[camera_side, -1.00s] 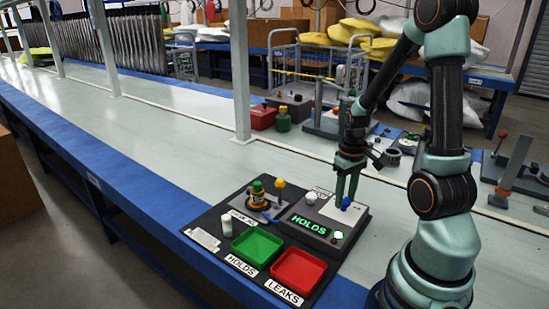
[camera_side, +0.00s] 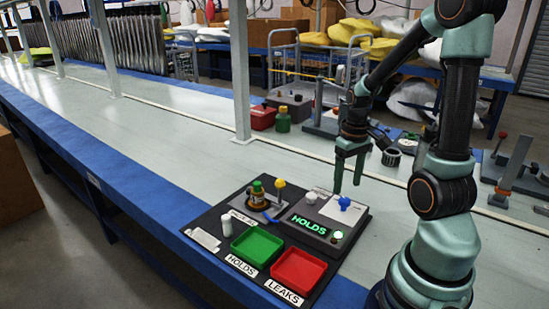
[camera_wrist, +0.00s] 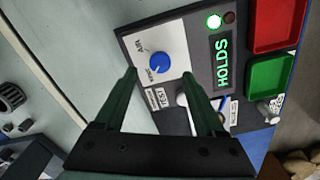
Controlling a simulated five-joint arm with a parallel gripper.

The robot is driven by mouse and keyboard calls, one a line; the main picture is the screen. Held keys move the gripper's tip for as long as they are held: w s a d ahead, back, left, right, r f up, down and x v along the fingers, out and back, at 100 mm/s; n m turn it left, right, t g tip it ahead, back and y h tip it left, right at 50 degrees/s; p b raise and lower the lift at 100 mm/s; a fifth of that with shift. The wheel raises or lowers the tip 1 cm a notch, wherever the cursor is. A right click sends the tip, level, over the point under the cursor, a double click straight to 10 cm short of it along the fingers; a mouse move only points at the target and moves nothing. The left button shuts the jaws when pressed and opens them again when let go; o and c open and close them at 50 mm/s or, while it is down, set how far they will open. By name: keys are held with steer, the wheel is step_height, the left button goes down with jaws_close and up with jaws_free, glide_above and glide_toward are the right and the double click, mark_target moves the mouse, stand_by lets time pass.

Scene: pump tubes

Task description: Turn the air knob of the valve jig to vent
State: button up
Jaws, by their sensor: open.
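The valve jig (camera_side: 300,222) is a dark box on a black board, with a lit green HOLDS display (camera_side: 309,225). Its blue air knob (camera_side: 345,203) sits on a white label plate; in the wrist view the knob (camera_wrist: 160,63) is between the printed words AIR and VENT. Its pointer direction is too small to tell. My gripper (camera_side: 347,190) is open and empty, just above and behind the knob. In the wrist view the fingers of my gripper (camera_wrist: 160,76) are spread, with the knob beyond their tips and apart from them.
A white knob (camera_side: 311,197) stands beside the blue one. A green tray (camera_side: 257,246) and a red tray (camera_side: 299,268) lie in front.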

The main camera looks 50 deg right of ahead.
mark_target(344, 199)
step_height(344, 199, up, 7)
stand_by(0.3)
steer(key=shift+r, duration=0.1)
steer(key=w+a+r+n+t, duration=0.2)
steer(key=a+r, duration=0.1)
steer(key=a, duration=0.7)
steer(key=w+a+r+n+t, duration=0.2)
steer(key=a+r+t, duration=0.1)
steer(key=a, duration=0.7)
steer(key=shift+w+r+t, duration=0.15)
steer(key=shift+w+t, duration=0.1)
steer(key=shift+t, duration=0.05)
